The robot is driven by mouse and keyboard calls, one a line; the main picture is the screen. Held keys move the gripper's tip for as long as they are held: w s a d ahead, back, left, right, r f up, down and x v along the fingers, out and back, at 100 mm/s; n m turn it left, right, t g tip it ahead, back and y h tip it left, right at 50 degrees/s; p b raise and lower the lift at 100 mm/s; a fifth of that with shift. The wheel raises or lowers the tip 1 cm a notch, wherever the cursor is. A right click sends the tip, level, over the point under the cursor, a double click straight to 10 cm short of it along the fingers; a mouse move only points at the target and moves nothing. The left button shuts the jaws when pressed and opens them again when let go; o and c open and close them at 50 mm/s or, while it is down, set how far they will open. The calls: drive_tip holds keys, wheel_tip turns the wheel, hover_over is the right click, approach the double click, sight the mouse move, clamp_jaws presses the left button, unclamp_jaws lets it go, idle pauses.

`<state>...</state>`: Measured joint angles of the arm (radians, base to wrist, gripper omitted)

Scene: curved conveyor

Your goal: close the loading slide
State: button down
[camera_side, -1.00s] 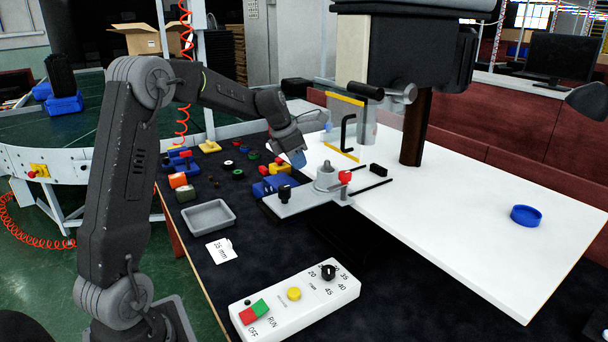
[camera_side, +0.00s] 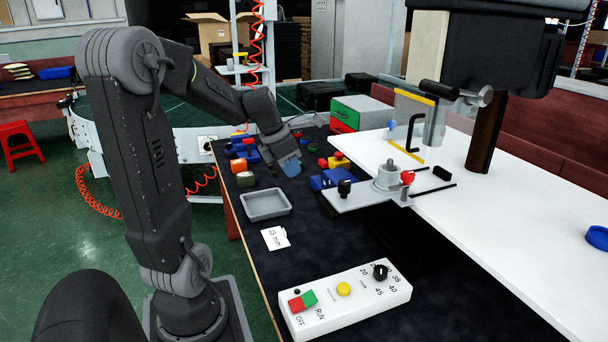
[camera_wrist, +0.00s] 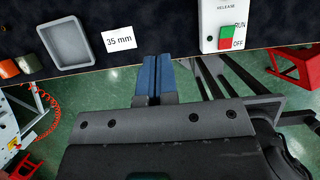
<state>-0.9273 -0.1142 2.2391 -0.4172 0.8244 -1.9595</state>
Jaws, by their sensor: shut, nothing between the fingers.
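The loading slide appears to be the flat grey plate (camera_side: 362,196) with a black knob (camera_side: 344,187) on its left end. In the side view it sticks out to the left from the white table, below the clear guard (camera_side: 408,118). My gripper (camera_side: 290,167) has its blue fingertips together and empty. It hangs left of the knob and the blue-and-yellow block, apart from the slide. In the wrist view the blue fingers (camera_wrist: 158,76) lie side by side, pointing toward the dark bench edge. The slide is out of the wrist view.
A grey tray (camera_side: 266,204), a 35 mm card (camera_side: 275,238) and a white control box (camera_side: 345,297) lie on the dark bench. Blue and yellow blocks (camera_side: 330,178) stand beside the slide. Small coloured parts sit behind my gripper. Bench between tray and slide is clear.

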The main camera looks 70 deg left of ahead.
sight(369, 186)
drive_tip(key=shift+w+f, duration=1.85)
drive_tip(key=shift+f, duration=0.2)
drive_tip(key=shift+w+f, duration=1.8)
drive_tip(key=shift+f, duration=0.2)
drive_tip(key=w, duration=1.4)
drive_tip(key=shift+w+f, duration=0.1)
drive_tip(key=shift+w, duration=0.2)
drive_tip(key=shift+s+d, duration=0.1)
